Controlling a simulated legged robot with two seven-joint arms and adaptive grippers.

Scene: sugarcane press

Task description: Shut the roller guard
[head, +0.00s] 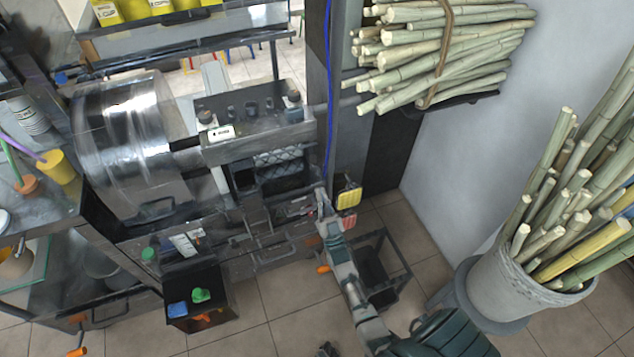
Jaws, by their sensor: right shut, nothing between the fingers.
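The grey metal sugarcane press (262,128) stands left of centre in the head view, with a dark opening in its front. A mesh panel (280,156), which looks like the roller guard, shows at the top of this opening. I cannot tell how far the guard stands open. My right arm reaches up from the bottom right. My right gripper (321,197) is shut and empty at the right side of the press front, close to the opening's right edge. Whether it touches the press is unclear. My left gripper is not seen.
A large shiny drum (130,145) is left of the opening. A yellow and red button box (348,201) sits just right of my right gripper. A dark frame stand (372,270) is below. Cane bundles (440,50) and a cane-filled bucket (515,295) occupy the right.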

